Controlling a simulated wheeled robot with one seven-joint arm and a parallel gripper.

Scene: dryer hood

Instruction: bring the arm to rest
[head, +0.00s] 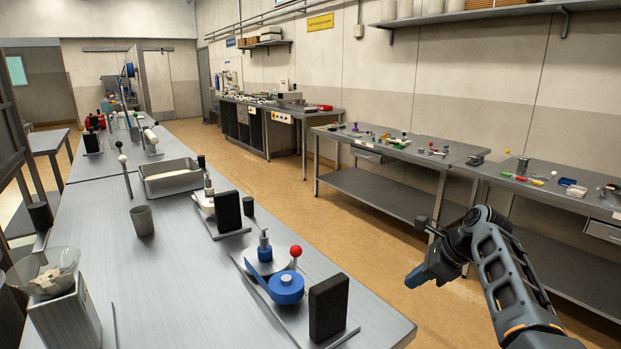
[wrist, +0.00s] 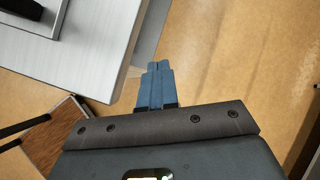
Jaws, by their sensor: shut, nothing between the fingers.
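My gripper (head: 412,281) hangs at the end of my arm (head: 495,262) in the right part of the head view. It is over the open floor, to the right of the metal table (head: 205,310) and apart from it. In the wrist view the blue fingers (wrist: 157,86) are together with nothing between them. The corner of a pale metal surface shows at the upper left of the wrist view, beside the fingers.
The near table carries a blue round device (head: 286,288), a black block (head: 328,307), a grey cup (head: 142,220), a metal tray (head: 172,187) and a glass bowl (head: 45,273). Benches (head: 400,150) with small parts line the right wall. Tan floor (head: 262,168) lies clear between.

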